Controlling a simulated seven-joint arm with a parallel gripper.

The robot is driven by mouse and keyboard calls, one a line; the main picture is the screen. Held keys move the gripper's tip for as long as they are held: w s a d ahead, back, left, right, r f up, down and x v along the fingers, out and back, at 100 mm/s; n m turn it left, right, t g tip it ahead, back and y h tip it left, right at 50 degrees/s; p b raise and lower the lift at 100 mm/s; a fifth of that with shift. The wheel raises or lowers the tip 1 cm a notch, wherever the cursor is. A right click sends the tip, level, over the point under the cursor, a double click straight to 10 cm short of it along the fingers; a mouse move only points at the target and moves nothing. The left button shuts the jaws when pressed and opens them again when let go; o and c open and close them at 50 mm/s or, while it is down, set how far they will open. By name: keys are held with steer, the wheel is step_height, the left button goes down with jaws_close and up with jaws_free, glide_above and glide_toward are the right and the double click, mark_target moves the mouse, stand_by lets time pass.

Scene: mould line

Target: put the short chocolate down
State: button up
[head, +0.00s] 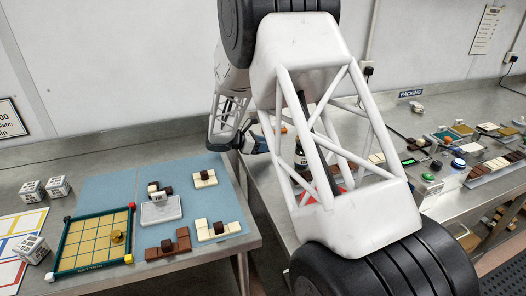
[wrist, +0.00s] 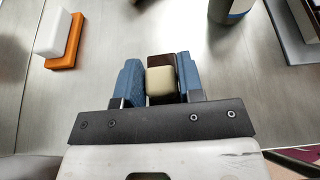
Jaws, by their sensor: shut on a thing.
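In the wrist view my gripper (wrist: 161,78) has two blue fingers shut on a small chocolate piece (wrist: 160,84). The piece has a cream block at the near end and dark brown behind it. It is held over a bare grey metal bench; its height above the bench is hard to tell. In the head view the held piece cannot be made out, since my arm covers much of the middle.
In the wrist view a white-and-orange block (wrist: 60,38) lies upper left and a dark bottle (wrist: 228,10) at the top. In the head view, several chocolate pieces lie on a blue mat (head: 105,188), beside a green-framed grid board (head: 90,242).

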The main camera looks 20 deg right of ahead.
steer(key=shift+f, duration=1.35)
steer(key=shift+f, duration=0.1)
steer(key=o, duration=0.9)
steer(key=shift+a, duration=0.15)
steer(key=v, duration=1.1)
steer(key=shift+a+r, duration=0.3)
steer(key=shift+r, duration=0.05)
